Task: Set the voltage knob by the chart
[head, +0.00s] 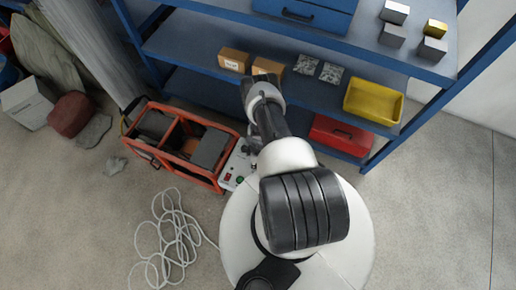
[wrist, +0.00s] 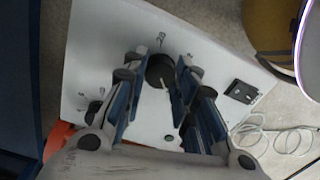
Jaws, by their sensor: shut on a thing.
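The black voltage knob (wrist: 160,67) sits on a white panel (wrist: 105,35) in the wrist view. My gripper (wrist: 155,76) has its two blue-padded fingers on either side of the knob and is shut on it. A pale pointer mark shows on the knob's lower right edge. Small printed figures stand above the knob, and others at the panel's left are too blurred to read. In the head view, the white panel (head: 238,166) is on the end of an orange-framed machine (head: 150,152); my arm hides the knob and gripper there. I cannot make out a chart.
A black switch (wrist: 241,91) is right of the knob. A blue shelf (head: 200,40) stands behind, holding cardboard boxes (head: 234,60), a yellow bin (head: 374,101) and a red toolbox (head: 341,136). A pale cable (head: 165,240) lies coiled on the floor. The floor at right is clear.

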